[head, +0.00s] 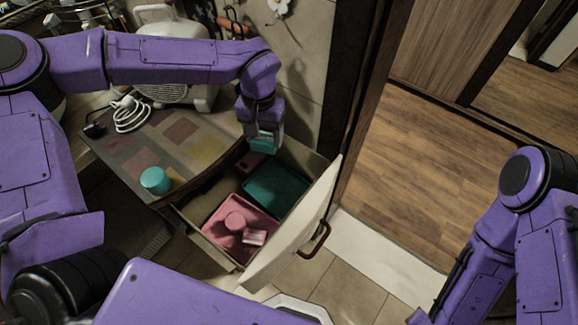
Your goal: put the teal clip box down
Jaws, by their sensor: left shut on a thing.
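The teal clip box (264,145) is in my left gripper (266,138), which points down over the back of an open drawer. The gripper is shut on the box, and its fingers hide part of it. Below, in the drawer, lie a teal tray (275,189) and a pink tray (216,232). The teal tray looks empty. The pink tray holds a round pink piece (235,220) and a small pink box (254,237). My right arm comes in at the right, but its gripper is out of the frame.
A teal round container (155,180) stands on the patterned counter (190,140) left of the drawer. A coiled white cable (130,115) and a cream appliance (172,60) are behind. The drawer front (290,235) with its red handle stands out over the tiled floor.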

